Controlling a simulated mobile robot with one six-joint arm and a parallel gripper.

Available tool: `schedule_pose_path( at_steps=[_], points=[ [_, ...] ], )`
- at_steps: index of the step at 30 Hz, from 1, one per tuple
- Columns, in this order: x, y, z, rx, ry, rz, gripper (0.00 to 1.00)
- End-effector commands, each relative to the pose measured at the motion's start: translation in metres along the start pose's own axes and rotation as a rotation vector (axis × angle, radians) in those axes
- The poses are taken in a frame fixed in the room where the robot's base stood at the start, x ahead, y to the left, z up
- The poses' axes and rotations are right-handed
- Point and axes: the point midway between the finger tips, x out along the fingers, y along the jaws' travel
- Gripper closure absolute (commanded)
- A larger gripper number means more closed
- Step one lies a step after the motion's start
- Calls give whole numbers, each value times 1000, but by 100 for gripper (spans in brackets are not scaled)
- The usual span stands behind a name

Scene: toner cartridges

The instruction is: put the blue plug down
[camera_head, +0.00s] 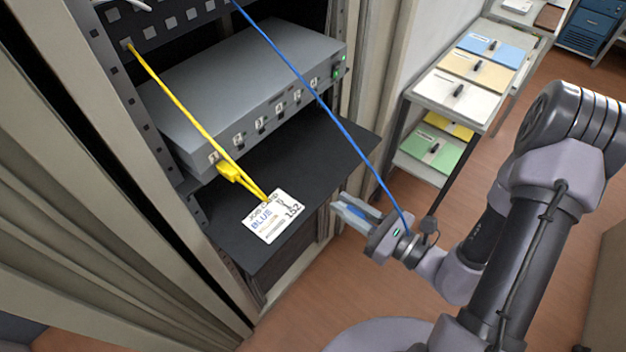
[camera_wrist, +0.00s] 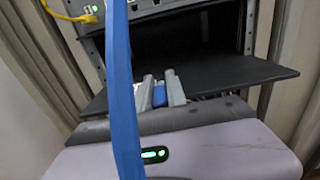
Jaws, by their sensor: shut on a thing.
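My gripper (camera_head: 357,215) is just off the front edge of the black shelf (camera_head: 330,150), to the right of the job card. It is shut on the blue plug (camera_wrist: 159,96), which shows between the two fingers (camera_wrist: 160,88) in the wrist view. The blue cable (camera_head: 322,107) runs from the top of the rack down to my gripper; in the wrist view it crosses close in front of the camera. The job card (camera_head: 272,216), marked "BLUE" and "152", lies at the shelf's front left.
A grey switch (camera_head: 250,90) with a row of numbered ports sits above the shelf. A yellow plug (camera_head: 232,172) on a yellow cable is at its left port. The shelf is bare right of the card. A side table (camera_head: 455,115) with coloured folders stands right.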

Motion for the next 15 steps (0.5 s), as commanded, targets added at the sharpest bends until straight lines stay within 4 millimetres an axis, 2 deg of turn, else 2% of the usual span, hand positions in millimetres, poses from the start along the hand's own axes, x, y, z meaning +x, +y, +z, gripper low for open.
schedule_pose_path(
  at_steps=[1, 6, 9, 12, 15],
  points=[
    [16, -4, -8, -4, 0, 9, 100],
    [72, -29, -11, -5, -2, 5, 100],
    [98, -41, -13, -3, -2, 2, 100],
    [113, -49, -14, 0, 0, 0, 100],
    [118, -52, -23, 3, 0, -3, 100]
  ],
)
